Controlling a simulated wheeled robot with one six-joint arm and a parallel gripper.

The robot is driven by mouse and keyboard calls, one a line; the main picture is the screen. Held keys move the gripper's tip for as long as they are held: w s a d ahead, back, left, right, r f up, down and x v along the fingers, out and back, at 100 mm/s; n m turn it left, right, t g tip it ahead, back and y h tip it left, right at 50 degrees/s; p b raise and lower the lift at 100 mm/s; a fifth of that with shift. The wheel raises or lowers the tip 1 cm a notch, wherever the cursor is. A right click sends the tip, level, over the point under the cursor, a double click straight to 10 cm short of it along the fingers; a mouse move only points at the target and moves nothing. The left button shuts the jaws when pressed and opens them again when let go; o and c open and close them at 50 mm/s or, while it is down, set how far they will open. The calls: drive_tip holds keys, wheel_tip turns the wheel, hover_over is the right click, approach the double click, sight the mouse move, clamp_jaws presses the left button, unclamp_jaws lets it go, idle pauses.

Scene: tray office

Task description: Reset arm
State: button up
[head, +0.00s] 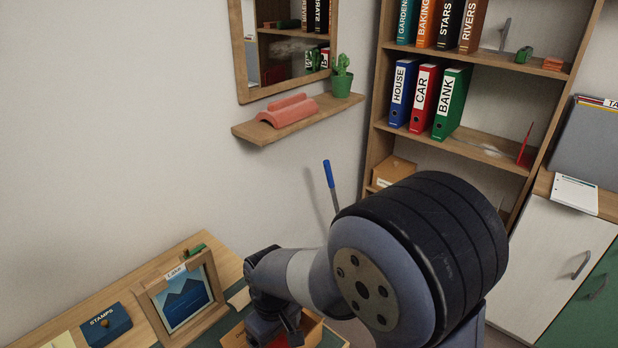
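My arm fills the lower middle of the head view, with a large dark joint at the right and the forearm reaching left. My gripper (290,328) points down at the bottom edge, over a wooden box (312,330) at the end of the desk. Its fingertips are mostly hidden or cut off, so I cannot tell if it is open or holds anything. Something red shows in or by the box under it.
A wall shelf (300,123) and a bookcase (480,150) with binders stand behind.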

sight(278, 344)
wheel_tip(278, 344, down, 5)
drive_tip(key=shift+f+b, duration=0.15)
drive_tip(key=shift+b, duration=0.2)
drive_tip(key=shift+w+r+p, duration=0.1)
drive_tip(key=shift+r+p, duration=0.25)
drive_tip(key=shift+r, duration=1.1)
